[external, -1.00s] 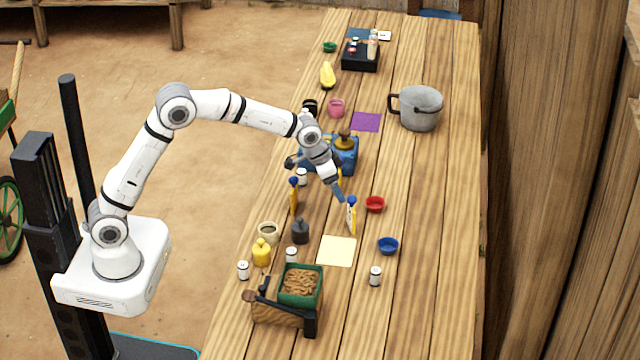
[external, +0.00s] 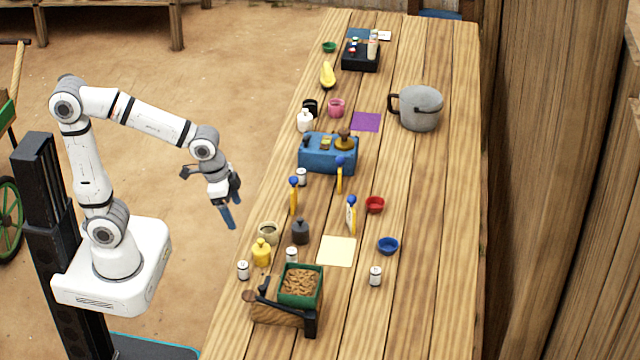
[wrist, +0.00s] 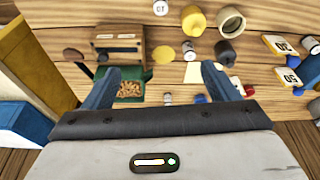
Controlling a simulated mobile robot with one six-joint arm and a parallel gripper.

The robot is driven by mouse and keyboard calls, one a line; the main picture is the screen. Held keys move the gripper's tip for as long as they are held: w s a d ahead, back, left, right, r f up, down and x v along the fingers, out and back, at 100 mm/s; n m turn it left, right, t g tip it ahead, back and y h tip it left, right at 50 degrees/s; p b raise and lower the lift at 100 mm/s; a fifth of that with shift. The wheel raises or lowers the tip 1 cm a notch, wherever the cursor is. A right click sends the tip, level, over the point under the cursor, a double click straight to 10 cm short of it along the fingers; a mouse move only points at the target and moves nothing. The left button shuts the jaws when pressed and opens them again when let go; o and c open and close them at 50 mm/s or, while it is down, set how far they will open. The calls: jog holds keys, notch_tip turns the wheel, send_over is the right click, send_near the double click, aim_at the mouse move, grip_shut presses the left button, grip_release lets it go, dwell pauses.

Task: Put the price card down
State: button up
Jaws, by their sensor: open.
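Three yellow price cards with blue knobs stand upright on the wooden table in the external view: one at the front right (external: 351,215), one at the left (external: 293,197) and one by the blue scale (external: 340,177). The front right one shows a white face with marks too small to read. In the wrist view, a card marked 20 (wrist: 279,44) and a card marked 50 (wrist: 287,76) show at the right. My gripper (external: 231,207) is open and empty, off the table's left edge and well apart from the cards. Its two fingers (wrist: 160,72) have nothing between them.
A green box (external: 300,300) stands at the front. The table's right side is mostly clear.

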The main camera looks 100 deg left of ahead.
jog(key=s+d+f, duration=0.1)
jog(key=s+d, duration=0.1)
jog(key=s, duration=0.3)
jog(key=s+d+f+m, duration=0.1)
jog(key=s+d, duration=0.1)
jog(key=s, duration=0.4)
jog(key=shift+s+d+f+g, duration=0.25)
jog(key=shift+g, duration=0.05)
dwell(0.6)
